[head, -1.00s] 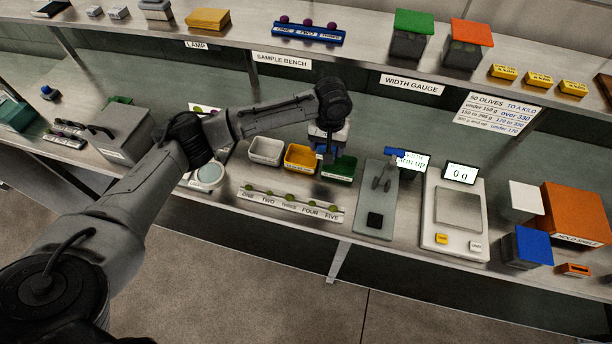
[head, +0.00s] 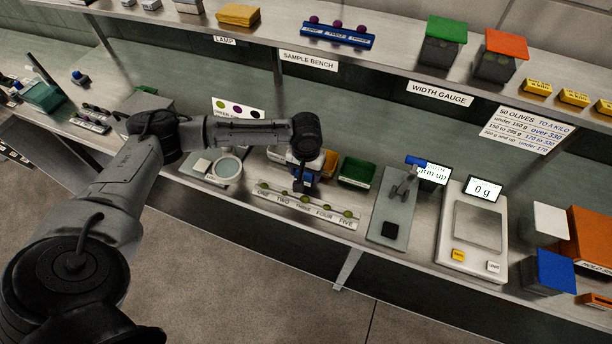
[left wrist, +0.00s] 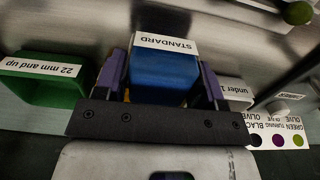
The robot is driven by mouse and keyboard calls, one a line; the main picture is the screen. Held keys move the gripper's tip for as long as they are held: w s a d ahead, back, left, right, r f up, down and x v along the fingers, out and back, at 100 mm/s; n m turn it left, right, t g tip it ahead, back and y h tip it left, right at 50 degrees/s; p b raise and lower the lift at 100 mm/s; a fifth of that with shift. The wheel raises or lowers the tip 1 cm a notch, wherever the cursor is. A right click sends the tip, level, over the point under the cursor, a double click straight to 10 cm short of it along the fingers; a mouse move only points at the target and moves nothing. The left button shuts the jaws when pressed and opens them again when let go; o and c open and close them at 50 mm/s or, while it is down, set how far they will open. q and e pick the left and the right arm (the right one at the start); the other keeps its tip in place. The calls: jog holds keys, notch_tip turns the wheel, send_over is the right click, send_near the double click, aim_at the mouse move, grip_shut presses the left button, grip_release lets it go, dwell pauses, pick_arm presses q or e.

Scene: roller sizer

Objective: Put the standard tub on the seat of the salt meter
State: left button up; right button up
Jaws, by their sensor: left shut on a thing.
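The blue standard tub (left wrist: 165,75), with a white STANDARD label, sits between the purple fingers of my left gripper (left wrist: 168,85) in the left wrist view. In the head view my left gripper (head: 301,184) holds the tub (head: 309,179) just behind the numbered olive rail, in front of the white and yellow tubs. The gripper partly hides it. No label names the salt meter. A grey device (head: 385,222) with a black square pad, a blue-topped arm and a partly hidden "warm up" display (head: 434,174) stands to the right; it may be the meter. My right gripper is not in view.
A green tub (head: 357,171) and a yellow tub (head: 329,164) are close to my gripper. The olive rail (head: 300,205) runs in front. A scale (head: 478,224) reading 0 g stands right of the grey device. An upper shelf (head: 385,62) overhangs behind.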

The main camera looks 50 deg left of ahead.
pick_arm(q)
notch_tip(320, 180, down, 2)
jog(key=shift+f, duration=0.25)
jog(key=shift+f, duration=0.1)
jog(key=o, duration=1)
